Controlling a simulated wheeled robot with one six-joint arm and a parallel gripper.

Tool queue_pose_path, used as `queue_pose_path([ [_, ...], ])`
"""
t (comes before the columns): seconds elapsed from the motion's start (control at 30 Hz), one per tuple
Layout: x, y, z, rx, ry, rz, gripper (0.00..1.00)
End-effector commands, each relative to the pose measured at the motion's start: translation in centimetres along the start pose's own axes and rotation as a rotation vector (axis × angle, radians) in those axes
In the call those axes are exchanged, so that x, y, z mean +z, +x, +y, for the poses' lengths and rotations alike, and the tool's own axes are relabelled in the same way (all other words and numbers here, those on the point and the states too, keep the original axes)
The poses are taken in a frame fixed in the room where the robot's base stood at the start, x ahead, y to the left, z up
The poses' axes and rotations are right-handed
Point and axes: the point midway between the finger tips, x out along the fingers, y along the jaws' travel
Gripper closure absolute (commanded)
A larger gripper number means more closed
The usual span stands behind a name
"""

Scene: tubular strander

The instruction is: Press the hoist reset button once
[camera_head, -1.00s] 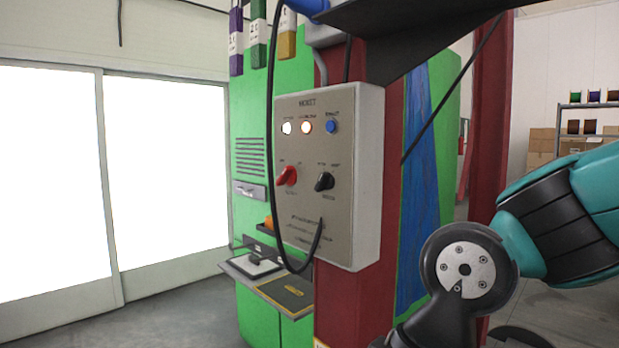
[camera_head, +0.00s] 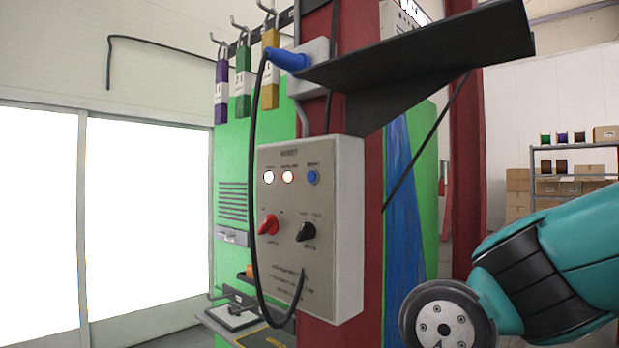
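The hoist control box (camera_head: 345,235) is a grey box fixed to a dark red column. On its front, the blue round button (camera_head: 313,177) sits at the top right, beside two lit white lamps (camera_head: 278,177). Its label is too small to read for certain. Below are a red rotary switch (camera_head: 268,225) and a black rotary switch (camera_head: 306,232). My teal and black arm enters at the lower right, apart from the box. My gripper is not in view.
A black cable (camera_head: 252,180) loops in front of the box's left side from a blue plug (camera_head: 288,59). A dark shelf bracket (camera_head: 430,60) juts out above the box. A small tray (camera_head: 235,318) stands out at the lower left. Shelves with boxes (camera_head: 575,175) stand far right.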

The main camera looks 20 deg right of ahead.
Motion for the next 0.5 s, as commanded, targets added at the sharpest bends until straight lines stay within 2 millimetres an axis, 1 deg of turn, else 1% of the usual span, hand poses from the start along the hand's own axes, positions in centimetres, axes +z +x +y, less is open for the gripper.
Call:
queue_pose_path([
  [0.03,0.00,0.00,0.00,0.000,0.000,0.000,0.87],
  [0.1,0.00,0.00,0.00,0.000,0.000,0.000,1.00],
  [0.5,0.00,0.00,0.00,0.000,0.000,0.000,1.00],
])
